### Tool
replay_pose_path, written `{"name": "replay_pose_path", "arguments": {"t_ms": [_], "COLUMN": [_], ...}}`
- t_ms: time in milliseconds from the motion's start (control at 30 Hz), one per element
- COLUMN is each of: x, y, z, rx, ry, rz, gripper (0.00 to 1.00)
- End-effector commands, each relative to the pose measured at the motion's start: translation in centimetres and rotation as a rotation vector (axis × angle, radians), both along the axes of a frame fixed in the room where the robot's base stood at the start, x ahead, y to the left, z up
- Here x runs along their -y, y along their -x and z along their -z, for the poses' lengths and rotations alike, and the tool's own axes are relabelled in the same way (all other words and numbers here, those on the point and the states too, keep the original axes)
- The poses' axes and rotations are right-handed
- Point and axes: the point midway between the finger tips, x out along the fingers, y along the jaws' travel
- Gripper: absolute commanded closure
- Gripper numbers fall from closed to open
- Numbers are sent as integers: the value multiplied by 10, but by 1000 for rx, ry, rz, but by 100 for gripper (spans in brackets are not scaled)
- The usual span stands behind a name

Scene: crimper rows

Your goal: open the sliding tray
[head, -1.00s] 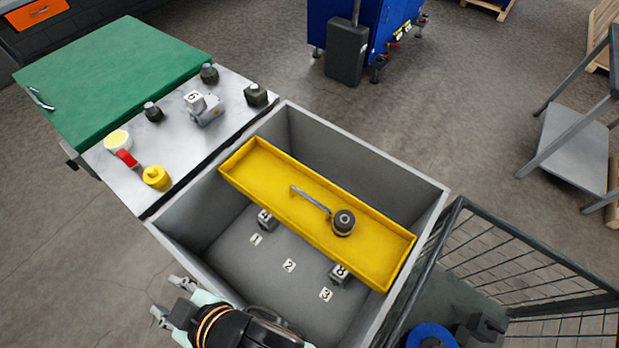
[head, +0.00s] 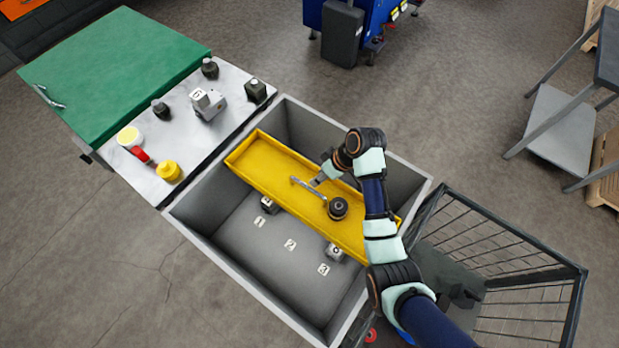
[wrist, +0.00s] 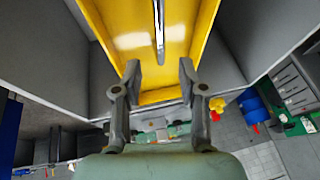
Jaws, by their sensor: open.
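The yellow sliding tray (head: 265,165) spans the grey bin, toward its far side. I cannot tell whether a finger touches the tray. My arm hides the tray's right end in the head view.
At left, a metal counter (head: 185,130) holds several parts and adjoins a green lid (head: 120,75). A wire basket (head: 530,300) stands at right.

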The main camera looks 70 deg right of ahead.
Motion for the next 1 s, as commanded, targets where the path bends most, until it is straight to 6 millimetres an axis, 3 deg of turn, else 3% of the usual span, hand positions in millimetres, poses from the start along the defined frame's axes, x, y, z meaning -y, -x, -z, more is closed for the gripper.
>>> {"name": "replay_pose_path", "arguments": {"t_ms": [400,767,1000], "x": [-5,-5,-5], "y": [-28,-33,-33], "z": [63,70,70], "rx": [-2,-2,-1], "ry": [0,2,3], "rz": [0,1,1], "gripper": [59,59,97]}}
